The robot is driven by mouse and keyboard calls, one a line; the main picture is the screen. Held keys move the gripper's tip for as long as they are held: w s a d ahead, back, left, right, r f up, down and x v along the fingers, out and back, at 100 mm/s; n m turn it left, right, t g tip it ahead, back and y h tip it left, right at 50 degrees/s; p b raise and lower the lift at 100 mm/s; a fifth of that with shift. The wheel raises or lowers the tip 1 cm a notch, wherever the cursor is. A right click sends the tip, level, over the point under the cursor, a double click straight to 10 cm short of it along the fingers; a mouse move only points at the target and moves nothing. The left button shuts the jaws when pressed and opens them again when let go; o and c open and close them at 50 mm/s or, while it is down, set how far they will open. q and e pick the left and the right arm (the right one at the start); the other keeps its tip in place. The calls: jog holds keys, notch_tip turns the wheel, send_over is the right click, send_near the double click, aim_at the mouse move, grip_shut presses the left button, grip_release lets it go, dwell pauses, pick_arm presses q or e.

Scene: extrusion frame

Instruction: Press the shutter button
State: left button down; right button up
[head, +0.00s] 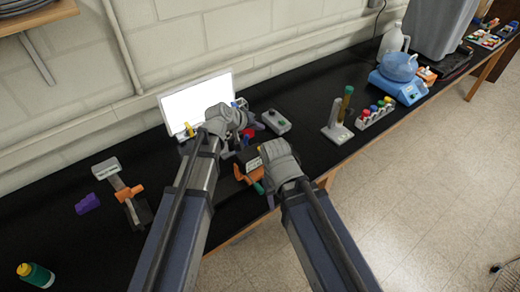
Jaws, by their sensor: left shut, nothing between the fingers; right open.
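A small grey box (276,122) with buttons on top, one greenish, lies on the black bench; I cannot tell whether it carries the shutter button. My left gripper (240,126) is shut and empty, in front of the white panel and left of the grey box. My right gripper (262,163) is open, lower and nearer the bench's front edge. A dark object with a yellowish top (252,165) and orange parts sits beside the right gripper; its lower part is partly hidden. Small red and blue items between the grippers are too small to make out.
A white panel (185,107) stands behind the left gripper. A grey stand with orange clamps (128,191), a purple piece (87,204) and a green bottle (36,274) are at left.

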pick_arm(q)
jog(key=b, duration=0.8)
send_over(258, 152)
notch_tip(258, 152, down, 8)
jog(key=shift+f, duration=0.1)
dwell(1.4)
jog(key=shift+f, duration=0.4)
jog(key=shift+f+b, duration=0.4)
jog(key=shift+b, duration=0.25)
dwell(0.4)
jog(key=shift+r, duration=0.1)
jog(key=shift+r+p, duration=0.75)
jog(key=shift+p, duration=0.15)
jog(key=shift+r, duration=0.1)
notch_tip(258, 152, up, 5)
jog(key=p, duration=0.5)
